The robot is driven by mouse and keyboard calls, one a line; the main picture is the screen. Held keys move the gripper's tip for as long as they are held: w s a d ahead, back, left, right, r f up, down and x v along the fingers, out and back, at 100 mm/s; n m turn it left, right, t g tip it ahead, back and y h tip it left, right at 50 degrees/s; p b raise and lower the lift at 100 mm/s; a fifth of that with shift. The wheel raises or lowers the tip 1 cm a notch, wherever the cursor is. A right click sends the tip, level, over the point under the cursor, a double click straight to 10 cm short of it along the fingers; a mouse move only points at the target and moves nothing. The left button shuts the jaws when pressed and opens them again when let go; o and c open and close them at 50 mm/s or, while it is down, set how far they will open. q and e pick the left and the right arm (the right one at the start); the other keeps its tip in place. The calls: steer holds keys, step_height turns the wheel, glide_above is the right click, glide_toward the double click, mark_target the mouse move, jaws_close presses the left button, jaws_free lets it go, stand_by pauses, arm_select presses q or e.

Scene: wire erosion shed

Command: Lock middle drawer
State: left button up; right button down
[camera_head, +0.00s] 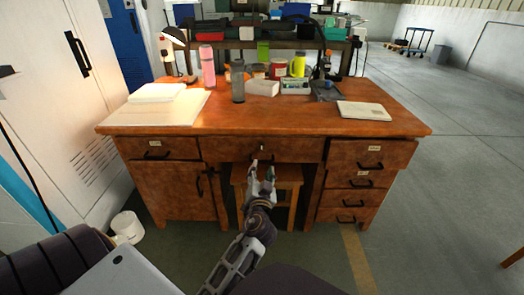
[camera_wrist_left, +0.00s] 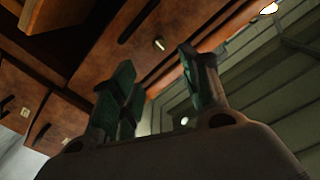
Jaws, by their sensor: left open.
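The wooden desk's middle drawer (camera_head: 298,151) spans the knee space and looks shut. A small pale metal piece, a lock or key, shows on its front (camera_head: 262,148); in the left wrist view (camera_wrist_left: 159,44) it sits beside a dark handle (camera_wrist_left: 138,21). I cannot tell which way it is turned. My left gripper (camera_head: 262,168) is open and empty, just in front of and slightly below the drawer front. In the left wrist view its green fingers stand apart below the metal piece, seemingly not touching it. My right gripper is not in view.
A stool (camera_head: 288,184) stands under the drawer, behind my gripper. A cupboard door (camera_head: 172,190) is at left, a drawer stack (camera_head: 345,198) at right. Bottles, tins and a notebook (camera_head: 363,111) stand or lie on the desk.

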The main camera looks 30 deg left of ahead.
arm_select(q)
glide_toward(262, 147)
steer(key=shift+b+x, duration=0.85)
steer(key=shift+x, duration=3.55)
steer(key=shift+f, duration=0.1)
jaws_close()
